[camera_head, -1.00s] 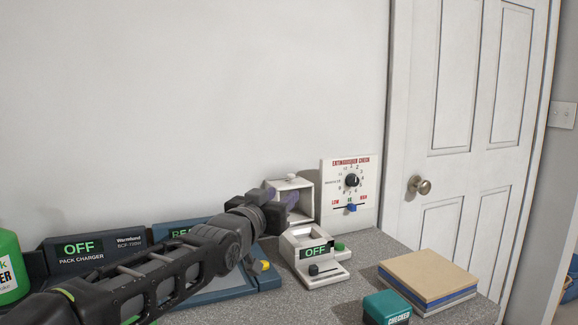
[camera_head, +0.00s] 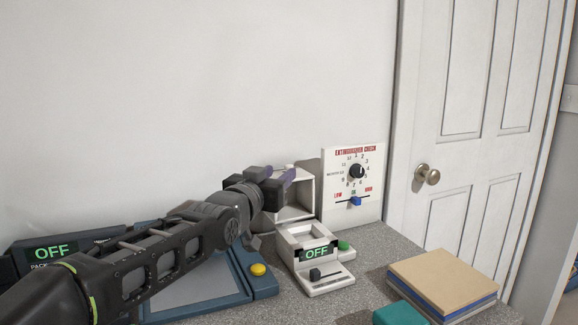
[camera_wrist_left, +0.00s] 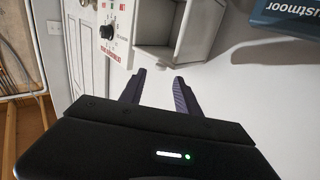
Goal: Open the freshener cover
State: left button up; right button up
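A white box-like housing (camera_head: 302,197), probably the freshener, stands against the wall in the head view, partly hidden behind my left gripper. Its front shows a shaded recess. It also shows upside down in the left wrist view (camera_wrist_left: 160,52), with a white panel at its side. I cannot tell for sure which part is the cover. My left gripper (camera_head: 284,176) is at the upper left of the housing. Its two dark fingers (camera_wrist_left: 158,88) are apart with nothing between them, and contact is not clear. My right gripper is not in view.
A white unit reading OFF (camera_head: 316,262) stands in front of the housing. A dial panel (camera_head: 352,205) stands to its right. A blue console (camera_head: 262,287) with a yellow button lies under my left arm. Books (camera_head: 445,278) and a teal block (camera_head: 398,314) are at the right.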

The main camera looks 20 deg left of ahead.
aim_at(288, 167)
pick_arm(q)
jog(key=w+p, duration=0.1)
jog(key=w, duration=0.2)
jog(key=w+p, duration=0.1)
jog(key=w, duration=0.2)
jog(key=shift+a+r, duration=0.1)
jog(key=shift+a, duration=0.1)
jog(key=shift+w+p, duration=0.35)
jog(key=shift+w, duration=0.25)
grip_shut()
dwell(0.7)
